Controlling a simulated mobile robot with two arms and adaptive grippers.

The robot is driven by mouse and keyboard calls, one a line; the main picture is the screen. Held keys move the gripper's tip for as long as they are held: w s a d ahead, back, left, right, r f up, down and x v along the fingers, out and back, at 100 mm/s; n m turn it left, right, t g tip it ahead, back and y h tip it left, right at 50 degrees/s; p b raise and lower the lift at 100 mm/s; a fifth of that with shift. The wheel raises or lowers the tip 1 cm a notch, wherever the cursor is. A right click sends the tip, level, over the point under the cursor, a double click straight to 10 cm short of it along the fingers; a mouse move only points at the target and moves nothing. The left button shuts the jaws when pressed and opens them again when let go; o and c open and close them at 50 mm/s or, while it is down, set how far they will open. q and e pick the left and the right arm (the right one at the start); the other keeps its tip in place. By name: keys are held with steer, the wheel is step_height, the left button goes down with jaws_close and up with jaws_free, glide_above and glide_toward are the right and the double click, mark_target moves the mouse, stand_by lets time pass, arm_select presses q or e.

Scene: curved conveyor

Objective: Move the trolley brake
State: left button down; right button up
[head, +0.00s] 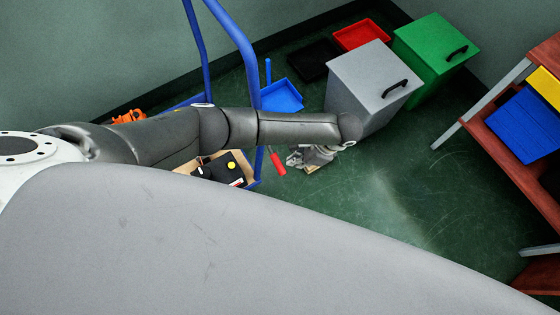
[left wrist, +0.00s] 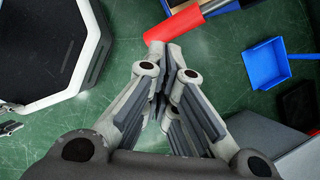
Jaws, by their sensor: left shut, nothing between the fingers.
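The trolley brake is a red lever (head: 277,164) low on the blue trolley (head: 257,165), beside a lower post. In the left wrist view the red lever (left wrist: 181,22) lies just beyond my fingers. My left gripper (head: 294,160) is right of the lever in the head view, low over the floor, shut and empty. In the left wrist view its fingers (left wrist: 162,75) are together, close to the lever's near end; I cannot tell whether they touch it. A small grey part at the left edge of that view may be my right gripper, too cut off to judge.
A tan box with a black item (head: 222,169) is on the trolley. A blue dustpan (head: 282,96), a grey bin (head: 369,88) and a green bin (head: 434,55) stand behind. A red-brown table (head: 520,165) is at right. The green floor between is clear.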

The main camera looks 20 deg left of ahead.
arm_select(q)
steer(key=v, duration=0.6)
steer(key=shift+r, duration=0.25)
steer(key=shift+d, duration=0.15)
